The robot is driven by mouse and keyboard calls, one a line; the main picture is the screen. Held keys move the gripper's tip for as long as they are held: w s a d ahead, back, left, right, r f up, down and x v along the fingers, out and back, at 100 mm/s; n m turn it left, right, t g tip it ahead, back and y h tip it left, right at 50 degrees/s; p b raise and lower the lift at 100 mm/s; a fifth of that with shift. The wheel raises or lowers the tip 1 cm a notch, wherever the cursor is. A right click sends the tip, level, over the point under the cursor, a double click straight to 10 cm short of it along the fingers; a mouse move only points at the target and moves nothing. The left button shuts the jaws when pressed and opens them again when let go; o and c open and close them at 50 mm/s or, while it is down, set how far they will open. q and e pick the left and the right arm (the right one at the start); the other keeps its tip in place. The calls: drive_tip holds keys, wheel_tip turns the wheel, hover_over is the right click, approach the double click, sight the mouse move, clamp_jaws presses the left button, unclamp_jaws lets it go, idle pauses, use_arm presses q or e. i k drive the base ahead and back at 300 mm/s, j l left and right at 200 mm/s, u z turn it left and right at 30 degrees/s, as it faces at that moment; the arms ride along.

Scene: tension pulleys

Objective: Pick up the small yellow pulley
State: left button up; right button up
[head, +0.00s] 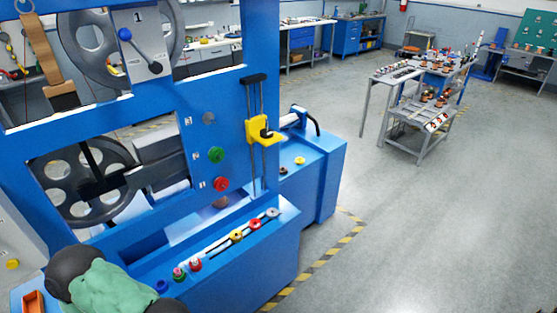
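A small yellow pulley (236,236) sits in the row of small coloured parts along the sloped blue ledge (270,244) of the machine. Another small yellow round piece (300,160) lies on the blue cabinet top behind and to the right; I cannot tell whether it is a pulley. Neither gripper shows in the head view. A green and dark rounded shape at the bottom left may be part of my arm, and no fingers can be seen on it.
On the ledge, a red piece (255,224) and a grey piece (272,213) lie right of the yellow pulley, and a red piece (195,264) lies left. The blue machine frame (225,110) rises behind. A grey cart (420,125) stands far right; the floor between is clear.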

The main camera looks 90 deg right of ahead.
sight(298, 161)
drive_tip(key=z, duration=3.15)
drive_tip(key=i+l, duration=0.4)
drive_tip(key=i, duration=0.2)
drive_tip(key=i+l, duration=0.45)
drive_tip(key=i, duration=0.15)
drive_tip(key=i+l, duration=0.4)
drive_tip(key=i, duration=0.2)
drive_tip(key=i+l, duration=0.4)
drive_tip(key=i, duration=0.2)
drive_tip(key=i+l+u, duration=0.25)
drive_tip(key=u, duration=0.15)
drive_tip(key=i+l+u, duration=0.3)
drive_tip(key=u, duration=0.15)
drive_tip(key=i+l+u, duration=0.15)
drive_tip(key=l+u, duration=0.25)
